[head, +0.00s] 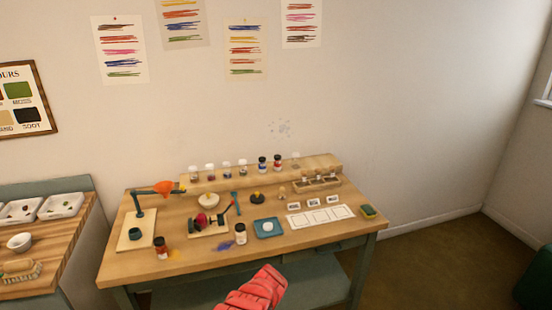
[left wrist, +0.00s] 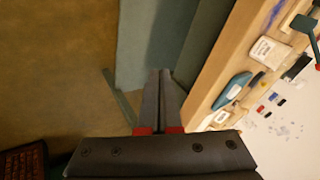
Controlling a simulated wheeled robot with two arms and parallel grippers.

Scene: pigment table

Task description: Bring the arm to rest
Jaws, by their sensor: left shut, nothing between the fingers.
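My left gripper (left wrist: 165,75) shows in the left wrist view. Its two dark fingers lie together, with red bands at their bases, and nothing is between them. It is apart from the wooden work table (left wrist: 208,68), whose front edge runs slanting at the right of that view. In the head view the table (head: 330,249) stands against the wall. I cannot make out the left gripper's fingertips in the head view. My right gripper shows in neither view.
A second table (head: 80,221) with white trays stands at left. Floor (head: 440,262) is free at right.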

